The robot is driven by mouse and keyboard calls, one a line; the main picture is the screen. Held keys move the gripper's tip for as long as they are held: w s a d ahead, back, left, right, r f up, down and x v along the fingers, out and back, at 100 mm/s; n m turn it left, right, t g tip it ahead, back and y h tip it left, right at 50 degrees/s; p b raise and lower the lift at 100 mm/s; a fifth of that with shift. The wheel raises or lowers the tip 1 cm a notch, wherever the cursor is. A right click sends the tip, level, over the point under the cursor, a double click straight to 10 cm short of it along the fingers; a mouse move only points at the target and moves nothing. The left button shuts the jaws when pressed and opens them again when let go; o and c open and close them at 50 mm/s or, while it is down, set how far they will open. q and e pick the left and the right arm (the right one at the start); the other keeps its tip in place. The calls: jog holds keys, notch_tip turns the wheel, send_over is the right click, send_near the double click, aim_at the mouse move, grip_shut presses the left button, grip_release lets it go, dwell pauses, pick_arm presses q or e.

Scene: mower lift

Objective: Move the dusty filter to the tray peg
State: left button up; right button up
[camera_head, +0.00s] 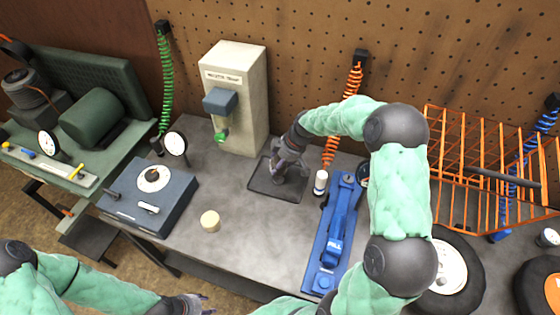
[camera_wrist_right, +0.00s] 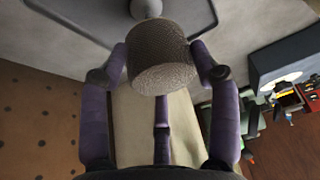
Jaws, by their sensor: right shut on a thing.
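My right gripper (camera_head: 286,168) reaches down over the dark, flat tray (camera_head: 262,188) on the bench. In the right wrist view its purple fingers are shut around the dusty filter (camera_wrist_right: 162,66), a grey-brown meshed cylinder. In the head view the gripper mostly hides the filter, and I cannot make out the tray peg. Whether the filter touches the tray is unclear. A pale, rounded thing (camera_wrist_right: 146,8) shows just beyond the filter in the wrist view. A cream cylinder (camera_head: 210,221) stands on the bench left of the tray. My left gripper (camera_head: 196,304) is at the bottom edge, its fingers partly cut off.
A beige wall dispenser (camera_head: 236,100) stands behind the tray. A blue-grey box with a dial (camera_head: 150,196) is at left. A white-capped bottle (camera_head: 320,182) and a blue floor-jack-like lift (camera_head: 335,235) are close right of the tray. An orange wire rack (camera_head: 490,165) is farther right. Bench around the cream cylinder is clear.

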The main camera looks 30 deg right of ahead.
aim_at(286, 164)
jog(key=shift+f+b, duration=1.15)
jog(key=shift+f, duration=1.2)
jog(key=shift+b, duration=0.35)
jog(key=shift+f+b, duration=0.45)
jog(key=shift+f, duration=0.05)
jog(key=o, duration=0.7)
jog(key=shift+o, duration=0.2)
jog(key=shift+p+v, duration=2.45)
jog(key=shift+v, duration=3.1)
